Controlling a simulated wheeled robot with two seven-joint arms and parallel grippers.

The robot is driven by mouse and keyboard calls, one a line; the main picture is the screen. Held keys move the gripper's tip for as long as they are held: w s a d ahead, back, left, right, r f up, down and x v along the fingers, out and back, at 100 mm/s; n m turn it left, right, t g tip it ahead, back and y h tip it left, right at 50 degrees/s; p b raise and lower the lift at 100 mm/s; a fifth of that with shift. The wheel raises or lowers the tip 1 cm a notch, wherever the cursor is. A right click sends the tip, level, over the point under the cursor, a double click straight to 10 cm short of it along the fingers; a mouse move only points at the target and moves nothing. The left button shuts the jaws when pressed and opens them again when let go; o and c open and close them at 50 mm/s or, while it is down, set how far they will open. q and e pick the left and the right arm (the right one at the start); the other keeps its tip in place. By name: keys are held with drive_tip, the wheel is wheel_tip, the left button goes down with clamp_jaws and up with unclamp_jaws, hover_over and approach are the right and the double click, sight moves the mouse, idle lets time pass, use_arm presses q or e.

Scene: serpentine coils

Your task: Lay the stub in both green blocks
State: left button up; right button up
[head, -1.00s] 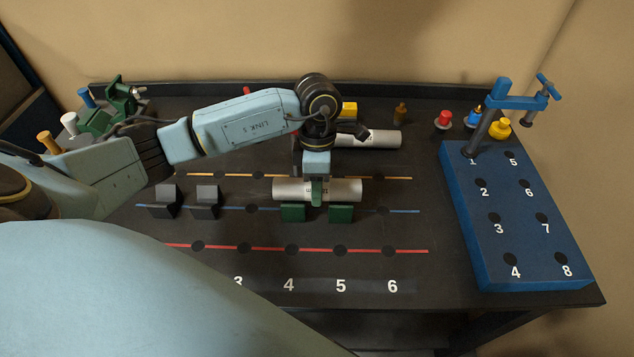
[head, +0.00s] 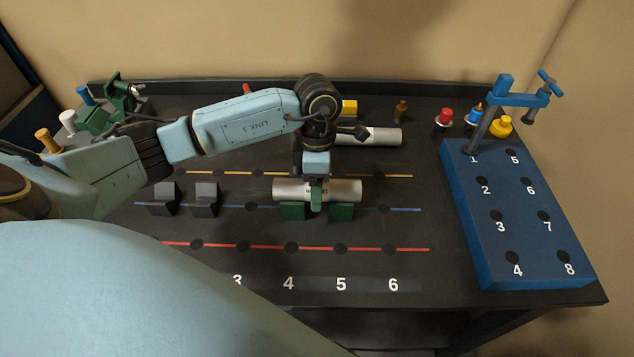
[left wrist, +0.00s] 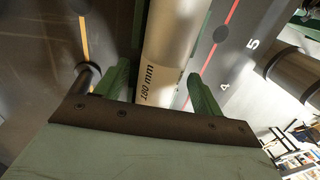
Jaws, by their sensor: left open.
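The stub is a pale metal cylinder (head: 335,189) marked "180 mm". It lies lengthwise across the two green blocks (head: 293,211) (head: 341,212), seemingly resting in both. My left gripper (head: 316,190) is over its middle, pointing down, with one green finger in front of it. In the left wrist view, the fingers of my left gripper (left wrist: 160,85) stand either side of the stub (left wrist: 168,45), apart with gaps, so it is open around it. The far finger is hidden in the head view. My right gripper is not in view.
Two dark blocks (head: 205,200) stand left of the green ones on the blue line. Another cylinder (head: 380,137) lies behind my wrist. A blue board (head: 510,215) with numbered holes and a clamp (head: 510,101) is at right. The front strip is clear.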

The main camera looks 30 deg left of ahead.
use_arm(q)
wheel_tip(320, 180, up, 13)
drive_tip(key=w+a, duration=0.1)
drive_tip(key=w, duration=0.1)
drive_tip(key=shift+r, duration=0.15)
drive_tip(key=shift+s, duration=0.1)
